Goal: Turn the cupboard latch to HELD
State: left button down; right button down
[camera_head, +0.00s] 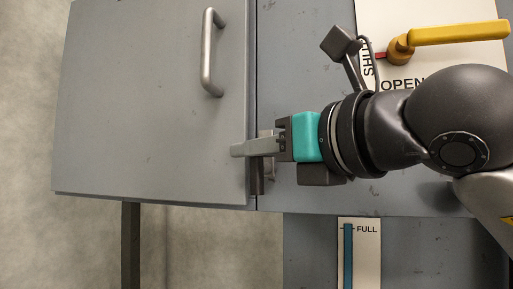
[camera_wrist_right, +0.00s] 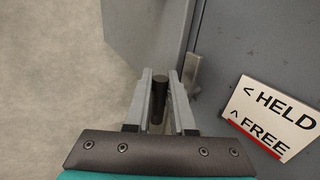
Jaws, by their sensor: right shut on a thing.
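The cupboard door (camera_head: 150,100) is a grey panel in the head view. The latch (camera_head: 257,183) is at its lower right edge, partly hidden by my right gripper (camera_head: 243,149). In the right wrist view, my right gripper (camera_wrist_right: 165,102) is shut on the dark round grip of the latch (camera_wrist_right: 159,88), which stands between the two fingers. A white label (camera_wrist_right: 268,118) to the right reads HELD with a left arrow and FREE with an up arrow, with red along its lower edge. The latch's exact angle is hard to tell. My left gripper is not in view.
A metal bar handle (camera_head: 208,55) is on the door. A yellow lever (camera_head: 455,33) on a panel marked OPEN is at the upper right, above my right arm. A gauge marked FULL (camera_head: 367,255) is below. Open floor lies left of the door.

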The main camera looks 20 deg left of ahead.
jog(key=n+h+p, duration=0.1)
jog(key=n+g+h+p, duration=0.1)
jog(key=h+p, duration=0.1)
jog(key=shift+a+r+g, duration=0.2)
jog(key=shift+a+g, duration=0.1)
jog(key=shift+a, duration=0.1)
jog(key=n+h+p, duration=0.1)
jog(key=h+p, duration=0.2)
jog(key=a+f+n+g+h+p, duration=0.1)
jog(key=h+p, duration=0.3)
jog(key=f+n+g+h+p, duration=0.1)
jog(key=n+h+p, duration=0.1)
jog(key=h+p, duration=0.1)
jog(key=shift+a+h+p, duration=0.25)
jog(key=shift+h+p, duration=0.05)
jog(key=shift+p, duration=0.35)
jog(key=shift+f+n+h+p, duration=0.25)
jog(key=shift+n+h+p, duration=0.05)
jog(key=shift+h+p, duration=0.2)
jog(key=shift+f, duration=0.1)
jog(key=c, duration=1)
grip_release()
jog(key=shift+c, duration=0.2)
